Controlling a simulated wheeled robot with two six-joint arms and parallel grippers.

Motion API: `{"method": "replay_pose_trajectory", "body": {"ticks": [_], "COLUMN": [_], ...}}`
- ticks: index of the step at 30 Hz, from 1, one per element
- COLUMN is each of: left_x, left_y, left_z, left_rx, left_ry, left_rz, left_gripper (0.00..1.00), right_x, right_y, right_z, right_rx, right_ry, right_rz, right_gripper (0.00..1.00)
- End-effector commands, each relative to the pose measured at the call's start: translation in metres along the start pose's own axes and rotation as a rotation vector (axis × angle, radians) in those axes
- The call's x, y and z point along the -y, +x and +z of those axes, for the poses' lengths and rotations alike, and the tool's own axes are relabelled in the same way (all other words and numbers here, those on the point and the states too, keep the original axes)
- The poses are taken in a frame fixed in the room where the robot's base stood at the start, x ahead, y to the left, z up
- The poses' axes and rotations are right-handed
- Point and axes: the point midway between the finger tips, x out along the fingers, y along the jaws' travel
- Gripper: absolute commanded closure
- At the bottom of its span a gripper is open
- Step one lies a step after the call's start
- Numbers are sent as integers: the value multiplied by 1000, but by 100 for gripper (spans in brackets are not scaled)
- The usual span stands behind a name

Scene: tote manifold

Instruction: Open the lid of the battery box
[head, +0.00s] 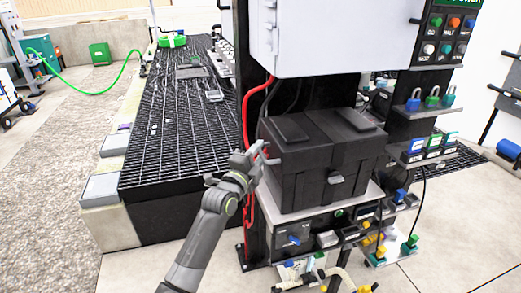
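The battery box (310,182) is a black box on a shelf under a white cabinet. Its dark lid (325,134) lies closed on top, with two raised caps and a small grey latch (336,179) on the front face. My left gripper (264,155) is at the box's left side, near the lid's left front corner. Its fingers appear spread apart with nothing visible between them. I cannot tell whether it touches the box. My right gripper is not in the picture.
A white cabinet (345,38) hangs close above the box. Red cables (246,120) run down at its left. Padlocks (432,97) and small switches sit on shelves at right. A black grated platform (180,120) stands at left. The floor at front right is clear.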

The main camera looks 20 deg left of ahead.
Motion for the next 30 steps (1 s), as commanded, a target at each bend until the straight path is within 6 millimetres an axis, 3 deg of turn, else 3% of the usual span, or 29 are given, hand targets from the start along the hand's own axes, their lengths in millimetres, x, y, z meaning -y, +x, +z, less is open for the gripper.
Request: {"method": "replay_pose_trajectory", "body": {"ticks": [6,15,23,30], "left_x": [0,0,0,0], "left_y": [12,13,13,13], "left_z": [0,0,0,0], "left_rx": [0,0,0,0], "left_ry": [-1,0,0,0], "left_rz": [0,0,0,-1], "left_gripper": [66,66,100,100], "right_x": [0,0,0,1], "right_y": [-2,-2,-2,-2], "right_z": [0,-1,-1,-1], "right_rx": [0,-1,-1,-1], "right_ry": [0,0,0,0], "right_rz": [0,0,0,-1], "right_gripper": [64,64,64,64]}}
